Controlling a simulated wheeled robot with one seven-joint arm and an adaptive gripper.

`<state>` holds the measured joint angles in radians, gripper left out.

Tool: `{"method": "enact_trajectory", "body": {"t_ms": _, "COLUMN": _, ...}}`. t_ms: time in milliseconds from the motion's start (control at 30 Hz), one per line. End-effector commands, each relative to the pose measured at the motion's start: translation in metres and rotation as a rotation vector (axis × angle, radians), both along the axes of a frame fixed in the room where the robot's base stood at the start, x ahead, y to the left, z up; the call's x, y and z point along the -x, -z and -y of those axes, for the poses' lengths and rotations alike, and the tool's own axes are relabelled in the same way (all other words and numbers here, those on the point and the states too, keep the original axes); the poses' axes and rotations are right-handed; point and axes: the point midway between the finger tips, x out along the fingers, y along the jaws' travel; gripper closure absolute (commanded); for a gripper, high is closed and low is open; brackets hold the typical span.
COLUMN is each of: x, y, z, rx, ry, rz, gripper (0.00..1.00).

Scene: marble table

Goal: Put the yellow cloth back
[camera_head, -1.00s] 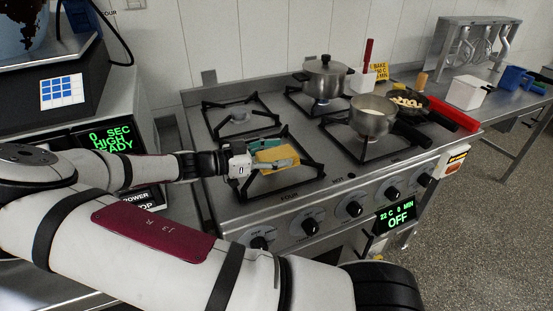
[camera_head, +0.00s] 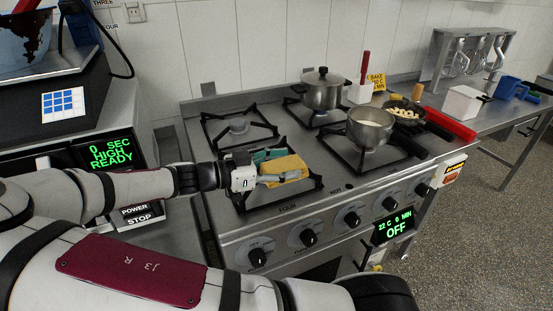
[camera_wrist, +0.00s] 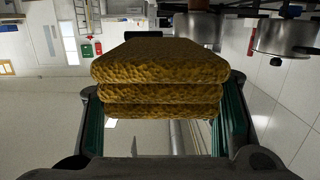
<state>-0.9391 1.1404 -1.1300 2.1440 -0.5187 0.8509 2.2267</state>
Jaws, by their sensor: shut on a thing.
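The yellow cloth (camera_head: 284,168) is a thick folded pad, held above the front left burner of the stove (camera_head: 330,187). My gripper (camera_head: 268,168) is shut on it, with a finger along each side. In the wrist view the cloth (camera_wrist: 160,78) shows several stacked layers between the two green-lined fingers of my gripper (camera_wrist: 165,120). The burner grate (camera_head: 235,205) below is partly hidden by my gripper and the cloth. I cannot tell the exact gap between cloth and grate.
A lidded pot (camera_head: 324,92) stands on the back right burner. An open pot (camera_head: 370,128) stands at the front right, near a pan (camera_head: 405,112). The back left burner (camera_head: 238,128) is empty.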

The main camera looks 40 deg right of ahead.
Motion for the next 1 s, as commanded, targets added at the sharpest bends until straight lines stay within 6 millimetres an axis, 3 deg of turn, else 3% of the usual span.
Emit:
{"method": "enact_trajectory", "body": {"t_ms": 200, "x": 0.047, "y": -0.006, "z": -0.014, "rx": 0.001, "ry": -0.002, "rz": -0.001, "gripper": 0.78}}
{"method": "enact_trajectory", "body": {"t_ms": 433, "x": 0.087, "y": -0.009, "z": -0.025, "rx": 0.001, "ry": -0.001, "rz": 0.0, "gripper": 0.78}}
{"method": "enact_trajectory", "body": {"t_ms": 633, "x": 0.1, "y": -0.01, "z": -0.029, "rx": 0.0, "ry": -0.002, "rz": 0.0, "gripper": 0.78}}
{"method": "enact_trajectory", "body": {"t_ms": 1000, "x": 0.102, "y": -0.01, "z": -0.03, "rx": 0.0, "ry": -0.002, "rz": 0.0, "gripper": 0.78}}
